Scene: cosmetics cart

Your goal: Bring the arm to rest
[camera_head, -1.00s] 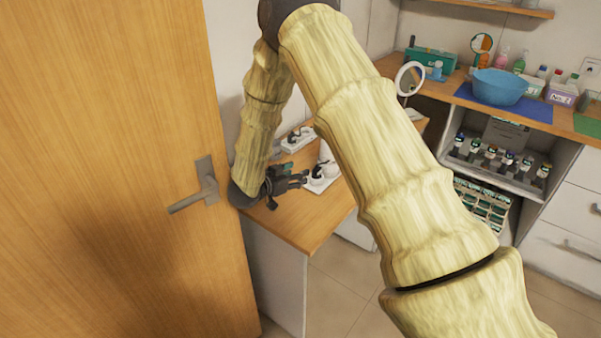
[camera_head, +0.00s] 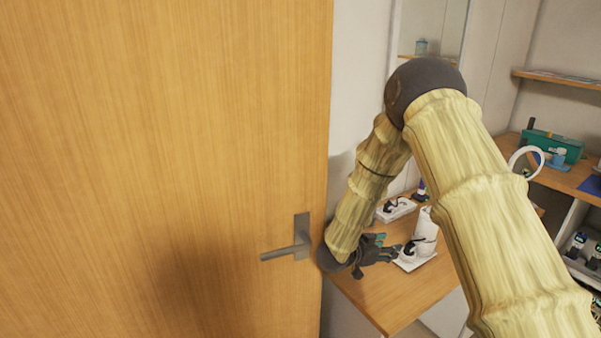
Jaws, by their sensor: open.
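My arm comes in from the lower right, bends at a dark elbow joint and reaches down toward the wooden desk top (camera_head: 400,304). My gripper (camera_head: 388,250) is dark and small in view, at the left edge of the desk close to the door. Its fingers point right, toward a white device on a white base (camera_head: 415,262). The gripper is open and I see nothing in it. Whether its fingertips touch the white device, I cannot tell.
A wooden door (camera_head: 160,120) with a metal handle (camera_head: 290,248) fills the left, close beside my gripper. A white power strip (camera_head: 395,210) lies behind. A round mirror (camera_head: 525,160) and a green box (camera_head: 552,146) stand on the right counter.

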